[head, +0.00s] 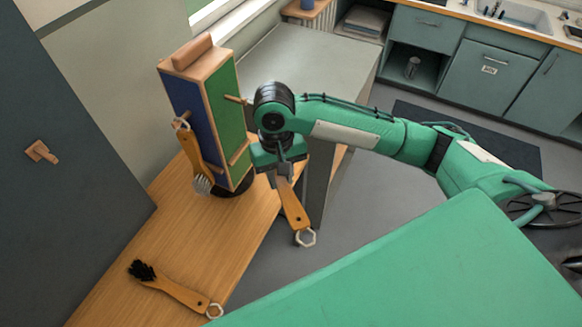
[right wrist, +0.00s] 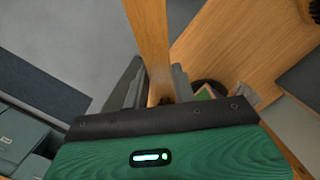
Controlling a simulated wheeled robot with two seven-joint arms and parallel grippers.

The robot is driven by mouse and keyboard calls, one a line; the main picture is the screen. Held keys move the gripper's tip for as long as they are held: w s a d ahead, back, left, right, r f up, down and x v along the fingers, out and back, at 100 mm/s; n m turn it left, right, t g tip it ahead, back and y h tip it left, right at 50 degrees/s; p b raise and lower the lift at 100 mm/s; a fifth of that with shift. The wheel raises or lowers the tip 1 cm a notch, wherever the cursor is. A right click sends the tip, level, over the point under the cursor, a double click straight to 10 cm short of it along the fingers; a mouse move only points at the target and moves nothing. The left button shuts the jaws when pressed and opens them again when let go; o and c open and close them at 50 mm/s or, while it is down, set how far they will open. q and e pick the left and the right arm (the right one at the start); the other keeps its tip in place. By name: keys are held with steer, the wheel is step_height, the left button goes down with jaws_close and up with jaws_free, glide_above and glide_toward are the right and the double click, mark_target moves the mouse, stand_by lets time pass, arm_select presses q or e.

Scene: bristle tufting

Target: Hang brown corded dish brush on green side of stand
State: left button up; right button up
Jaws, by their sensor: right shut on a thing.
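The stand (head: 224,130) is a tall wooden block with a blue face on the left and a green face on the right. A wooden peg (head: 237,99) sticks out of the green face. My right gripper (head: 284,172) is beside the green side, below the peg, shut on a wooden brush (head: 293,208). The brush slants down, with a pale hexagonal loop (head: 306,238) at its lower end; its bristles are hidden. The right wrist view shows its handle (right wrist: 150,38) between the fingers (right wrist: 155,85). I cannot tell its cord colour. My left gripper is out of view.
A brush with pale bristles (head: 194,160) hangs on the blue side. A black-bristled brush (head: 170,287) lies on the wooden table (head: 130,245). A grey counter (head: 320,60) stands behind my right arm. The table's middle is clear.

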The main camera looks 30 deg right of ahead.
steer(key=a+r+m+g+y+p, duration=0.2)
steer(key=a+m+g+y, duration=0.3)
steer(key=a+m, duration=0.4)
steer(key=w+d+f+m+t+y+p, duration=0.1)
steer(key=w+d+f+m+t+y, duration=0.15)
steer(key=d+m+t, duration=0.6)
steer(key=w+d+f+m+t+y+p, duration=0.15)
steer(key=d+m+t+y, duration=0.35)
steer(key=m+t, duration=0.6)
steer(key=w+a+f+n+h, duration=0.1)
steer(key=w+a+f, duration=0.1)
steer(key=w+a, duration=0.3)
steer(key=shift+w+a+f+t+b, duration=0.15)
steer(key=shift+w+a+t+b, duration=0.25)
steer(key=shift+w, duration=1.9)
steer(key=shift+h, duration=0.25)
